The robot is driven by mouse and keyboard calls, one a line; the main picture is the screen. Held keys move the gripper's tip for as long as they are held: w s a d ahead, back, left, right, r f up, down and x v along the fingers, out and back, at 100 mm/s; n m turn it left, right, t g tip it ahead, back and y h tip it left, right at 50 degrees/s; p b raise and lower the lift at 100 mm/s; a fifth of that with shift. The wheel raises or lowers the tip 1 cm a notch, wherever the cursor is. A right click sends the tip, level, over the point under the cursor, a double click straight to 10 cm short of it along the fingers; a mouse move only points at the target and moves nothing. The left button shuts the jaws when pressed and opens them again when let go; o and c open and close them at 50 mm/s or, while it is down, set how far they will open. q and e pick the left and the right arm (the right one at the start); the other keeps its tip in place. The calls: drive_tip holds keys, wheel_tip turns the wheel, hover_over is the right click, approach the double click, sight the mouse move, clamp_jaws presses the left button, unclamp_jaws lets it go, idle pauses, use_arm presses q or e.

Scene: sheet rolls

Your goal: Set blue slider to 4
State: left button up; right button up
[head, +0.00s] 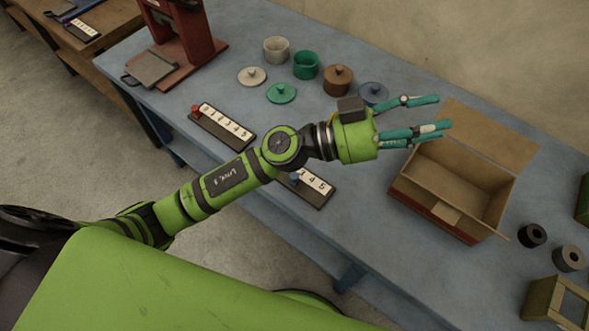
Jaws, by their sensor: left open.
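The blue slider (294,179) is a small blue knob on a dark base with a white number strip (315,186), on the blue table below my left forearm. The forearm covers the low-number end of the strip; the 4 and 5 show to the right of the knob. The knob sits left of the 4, but I cannot tell its exact number. My left gripper (440,113) has teal fingers spread apart and empty. It is up and to the right of the blue slider, in front of the cardboard box in the picture. My right gripper is not in view.
A red-knobbed slider (196,111) lies left of my arm. Pots and lids, including a brown pot (337,79), stand behind. A red press (185,40) stands back left.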

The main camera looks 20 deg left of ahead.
use_arm(q)
drive_tip(key=s+d+f+m+g+y, duration=0.2)
drive_tip(key=s+f+m+g, duration=0.2)
drive_tip(key=g, duration=0.2)
drive_tip(key=n+g+y, duration=0.1)
drive_tip(key=n+y, duration=0.2)
drive_tip(key=y, duration=1.5)
hover_over(294, 176)
wheel_tip(294, 176, down, 18)
drive_tip(key=shift+d+r, duration=0.15)
drive_tip(key=shift+r, duration=0.05)
drive_tip(key=f, duration=0.1)
drive_tip(key=f+p, duration=0.1)
drive_tip(key=f, duration=0.3)
drive_tip(key=shift+w+a+f+p, duration=0.1)
drive_tip(key=shift+a+f+p, duration=0.15)
drive_tip(key=shift+p, duration=0.15)
drive_tip(key=shift+f, duration=0.75)
clamp_jaws()
